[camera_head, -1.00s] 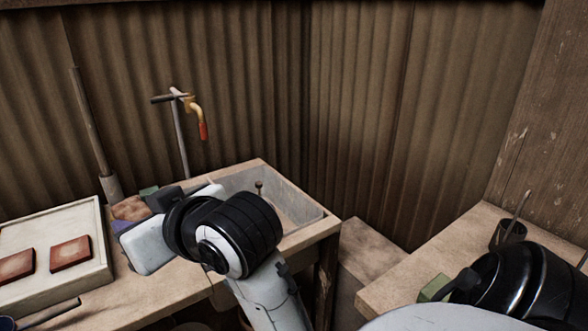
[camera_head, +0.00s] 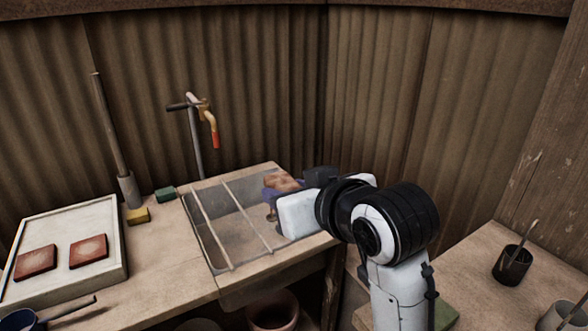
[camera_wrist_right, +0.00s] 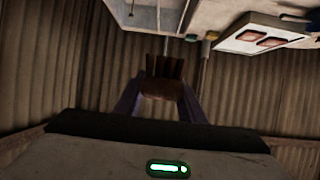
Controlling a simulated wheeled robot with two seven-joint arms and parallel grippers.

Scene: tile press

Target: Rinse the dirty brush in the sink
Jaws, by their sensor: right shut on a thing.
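My right gripper (camera_head: 275,194) is shut on a brown, block-shaped thing that looks like the brush (camera_head: 284,182). It holds the brush above the right side of the grey sink (camera_head: 205,240), apart from the tap. In the right wrist view the brush (camera_wrist_right: 161,72) sits between the purple fingers, with dark strips like bristles at its far end. The tap (camera_head: 207,112), with a yellow spout and red tip, stands behind the sink to the left of the gripper. No water shows at the spout. My left gripper is out of view.
Two thin bars (camera_head: 246,215) lie across the sink. A yellow sponge (camera_head: 138,216) and a green block (camera_head: 165,194) lie left of it. A white tray (camera_head: 118,235) with two red tiles is farther left. A dark cup (camera_head: 512,265) stands on the right bench.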

